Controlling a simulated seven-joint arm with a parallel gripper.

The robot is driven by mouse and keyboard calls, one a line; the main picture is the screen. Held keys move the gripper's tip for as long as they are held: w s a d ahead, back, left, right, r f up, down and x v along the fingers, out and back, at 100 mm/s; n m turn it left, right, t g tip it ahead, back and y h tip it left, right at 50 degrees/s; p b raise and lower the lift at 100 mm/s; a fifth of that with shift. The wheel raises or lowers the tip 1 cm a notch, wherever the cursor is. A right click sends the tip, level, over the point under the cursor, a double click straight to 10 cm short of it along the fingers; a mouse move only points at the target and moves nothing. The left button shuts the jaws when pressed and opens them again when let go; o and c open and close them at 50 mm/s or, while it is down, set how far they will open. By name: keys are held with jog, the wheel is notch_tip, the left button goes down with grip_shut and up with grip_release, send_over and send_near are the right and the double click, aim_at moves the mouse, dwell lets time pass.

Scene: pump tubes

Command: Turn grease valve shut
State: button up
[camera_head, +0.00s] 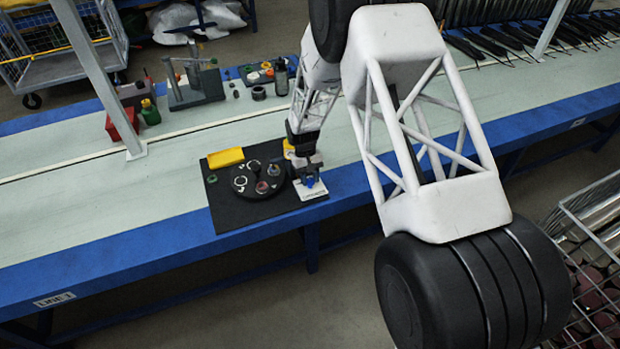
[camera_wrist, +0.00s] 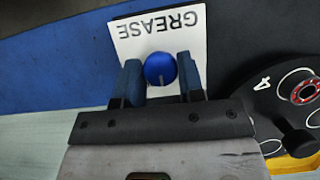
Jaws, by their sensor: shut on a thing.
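The grease valve is a round blue knob (camera_wrist: 160,69) with a pale line mark on it, on a white plate (camera_wrist: 123,39) lettered GREASE. In the wrist view my gripper (camera_wrist: 161,76) has one finger on each side of the knob, and it is shut on it. The pale line runs toward the bottom of the wrist picture. In the head view my gripper (camera_head: 308,178) is low over the white plate (camera_head: 312,193), at the right end of the black mat. There the knob is mostly hidden by my gripper.
A black round plate (camera_head: 244,187) with rings and small parts lies left of the white plate on the black mat (camera_head: 230,220). A yellow block (camera_head: 226,157) lies behind it. The bench's left front is clear.

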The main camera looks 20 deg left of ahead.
jog(key=n+t+h, duration=0.1)
jog(key=n, duration=0.3)
jog(key=shift+s+n, duration=0.1)
jog(key=shift+n, duration=0.2)
jog(key=n+t, duration=0.2)
jog(key=n, duration=0.2)
jog(key=shift+n, duration=0.3)
jog(key=o, duration=0.9)
jog(key=shift+a+r, duration=0.1)
jog(key=shift+r, duration=0.05)
jog(key=v, duration=0.7)
jog(key=shift+r, duration=0.2)
jog(key=shift+s+a, duration=0.1)
jog(key=shift+a, duration=0.05)
